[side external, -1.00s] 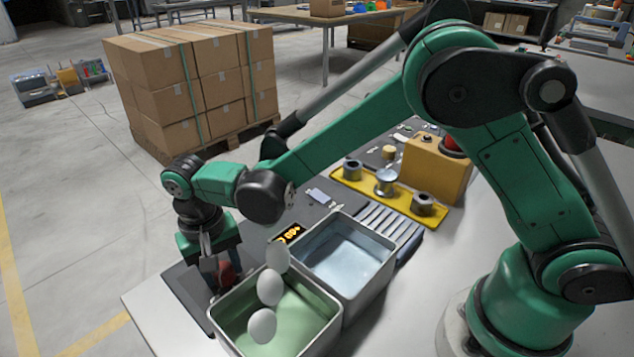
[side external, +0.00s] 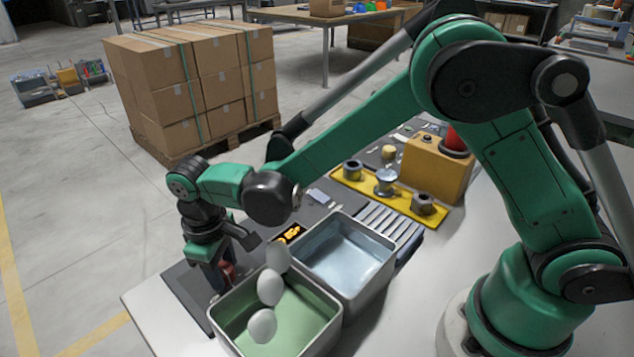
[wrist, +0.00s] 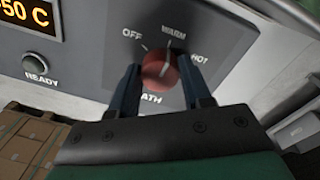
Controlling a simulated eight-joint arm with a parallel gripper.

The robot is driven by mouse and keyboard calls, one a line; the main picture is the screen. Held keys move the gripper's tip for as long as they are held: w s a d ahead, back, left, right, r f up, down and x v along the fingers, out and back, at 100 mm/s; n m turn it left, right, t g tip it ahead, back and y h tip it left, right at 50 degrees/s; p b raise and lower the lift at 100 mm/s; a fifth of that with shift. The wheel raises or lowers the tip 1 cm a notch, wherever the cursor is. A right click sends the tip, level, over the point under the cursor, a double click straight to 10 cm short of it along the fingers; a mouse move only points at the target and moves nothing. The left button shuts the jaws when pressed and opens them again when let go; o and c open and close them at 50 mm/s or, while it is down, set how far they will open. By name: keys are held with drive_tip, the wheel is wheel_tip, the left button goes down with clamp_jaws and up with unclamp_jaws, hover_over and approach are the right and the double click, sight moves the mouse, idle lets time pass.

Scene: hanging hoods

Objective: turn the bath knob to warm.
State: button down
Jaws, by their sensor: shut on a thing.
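The red bath knob (wrist: 160,74) sits on a dark panel (wrist: 105,55) marked OFF, WARM, HOT and BATH. A pale line at the knob's top points up toward the WARM mark (wrist: 174,34). My gripper (wrist: 161,82) has one finger on each side of the knob and is shut on it. The lower part of the knob is close to my gripper's body. In the side external view, my gripper (side external: 224,275) reaches down at the left end of the bench, and the red knob (side external: 228,270) shows only partly beside the fingers.
An orange display (wrist: 28,17) reads about 50 C above a READY button (wrist: 36,65). A green-lined bath (side external: 325,322) with white egg-shaped objects (side external: 270,287) is close right of my gripper. A water bath (side external: 345,252) and yellow rack (side external: 350,190) stand beyond.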

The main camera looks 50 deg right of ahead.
sight(223, 270)
drive_tip(key=shift+n, duration=0.4)
drive_tip(key=shift+c, duration=1.9)
unclamp_jaws()
drive_tip(key=shift+a+r, duration=0.1)
drive_tip(key=shift+r, duration=2.75)
drive_tip(key=s+d+r+m+t, duration=0.3)
drive_tip(key=s+d, duration=0.1)
drive_tip(key=d, duration=0.4)
drive_tip(key=s+d+r+m+t, duration=0.3)
drive_tip(key=s+d, duration=0.1)
drive_tip(key=d, duration=0.4)
drive_tip(key=shift+s+d+r+m+t+y, duration=0.2)
drive_tip(key=shift+s+d+m+t+y, duration=0.1)
drive_tip(key=shift+s+d+m+t, duration=0.1)
